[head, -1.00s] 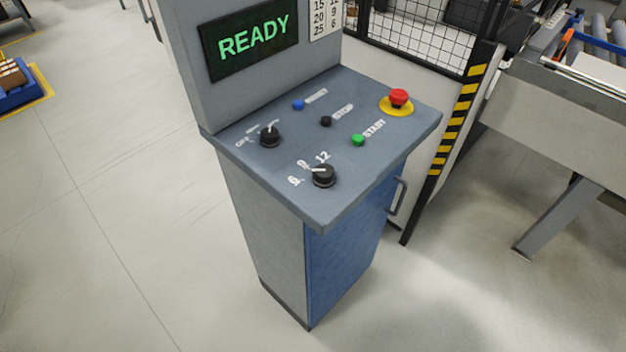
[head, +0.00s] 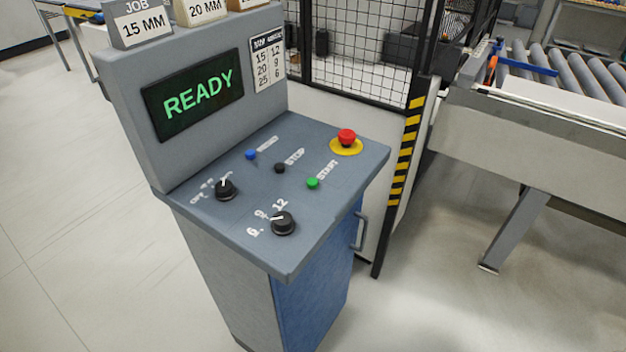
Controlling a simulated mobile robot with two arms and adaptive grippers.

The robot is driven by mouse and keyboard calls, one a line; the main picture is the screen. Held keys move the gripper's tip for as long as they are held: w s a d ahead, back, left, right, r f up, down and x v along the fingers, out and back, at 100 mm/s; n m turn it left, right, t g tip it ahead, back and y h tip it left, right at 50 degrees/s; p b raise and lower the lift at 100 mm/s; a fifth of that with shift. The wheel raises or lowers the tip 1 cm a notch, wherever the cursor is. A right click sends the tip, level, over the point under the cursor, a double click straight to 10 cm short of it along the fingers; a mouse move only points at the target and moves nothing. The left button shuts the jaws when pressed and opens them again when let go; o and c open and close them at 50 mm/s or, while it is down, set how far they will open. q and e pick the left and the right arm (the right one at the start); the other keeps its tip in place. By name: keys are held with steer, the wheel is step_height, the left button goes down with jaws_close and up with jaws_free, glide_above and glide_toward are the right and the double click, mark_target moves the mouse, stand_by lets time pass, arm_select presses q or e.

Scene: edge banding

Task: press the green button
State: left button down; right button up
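The green button (head: 312,183) sits on the sloped top of the grey control console (head: 345,165), beside the label START. A black button (head: 280,168) labelled STOP and a blue button (head: 250,155) are to its left. A red mushroom button (head: 347,138) on a yellow disc is beyond it to the right. Two black knobs, one at the left (head: 225,190) and one at the front (head: 283,223), are on the same panel. The screen (head: 195,100) reads READY in green. Neither of my grippers is in view.
A black mesh fence (head: 370,45) with a yellow-and-black striped post (head: 405,150) stands right behind the console. A roller conveyor (head: 560,70) is at the right. A job sign reading 15 MM (head: 142,25) stands on the console. The floor at the left is clear.

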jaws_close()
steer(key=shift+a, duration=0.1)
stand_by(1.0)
